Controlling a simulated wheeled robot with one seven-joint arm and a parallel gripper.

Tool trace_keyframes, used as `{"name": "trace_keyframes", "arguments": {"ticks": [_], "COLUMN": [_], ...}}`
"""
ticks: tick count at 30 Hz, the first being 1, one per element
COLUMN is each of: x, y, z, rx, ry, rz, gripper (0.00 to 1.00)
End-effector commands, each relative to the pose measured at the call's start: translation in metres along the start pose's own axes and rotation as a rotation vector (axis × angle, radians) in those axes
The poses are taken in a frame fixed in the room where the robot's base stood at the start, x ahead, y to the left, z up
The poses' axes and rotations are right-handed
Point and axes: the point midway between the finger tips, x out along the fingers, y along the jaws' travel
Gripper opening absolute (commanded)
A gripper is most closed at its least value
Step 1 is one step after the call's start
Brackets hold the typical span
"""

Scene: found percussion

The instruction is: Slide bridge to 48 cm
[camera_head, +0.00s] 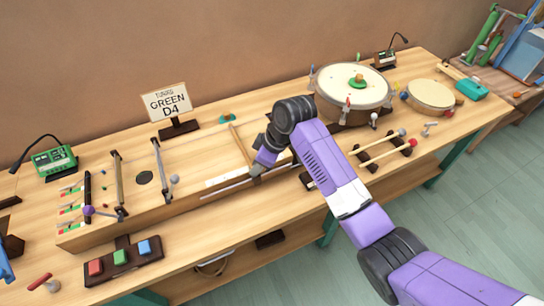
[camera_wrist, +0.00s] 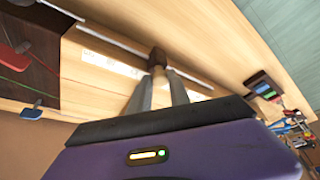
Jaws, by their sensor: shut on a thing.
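The long wooden string box (camera_head: 190,195) lies across the bench. A slim wooden bar (camera_head: 240,144), which looks like the bridge, crosses its top right of the middle. My gripper (camera_head: 257,171) is down at the box's front edge, by the near end of this bar. In the wrist view my gripper (camera_wrist: 158,78) is shut on a small brown block (camera_wrist: 157,57), apparently the bridge's end. The block sits beside a pale rod and a white marked strip (camera_wrist: 98,60). The strip's numbers are too small to read. My wrist hides part of the box top.
A sign (camera_head: 166,102) reading "GREEN D4" stands behind the box. A green tuner (camera_head: 55,160) is at the left, and a block with coloured buttons (camera_head: 122,257) lies in front. A drum (camera_head: 352,90) and mallets stand right of my arm.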

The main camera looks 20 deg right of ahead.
Motion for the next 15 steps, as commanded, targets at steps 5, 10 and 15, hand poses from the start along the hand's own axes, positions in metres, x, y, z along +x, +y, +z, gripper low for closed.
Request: {"name": "trace_keyframes", "arguments": {"ticks": [5, 10, 15], "x": [0.0017, 0.0018, 0.0019], "y": [-0.007, -0.0066, -0.0065], "z": [-0.0073, -0.0071, -0.007], "rx": [0.001, 0.001, 0.001], "ry": [0.002, 0.003, 0.002], "rz": [0.001, 0.001, 0.001], "gripper": [0.0, 0.0, 0.45]}}
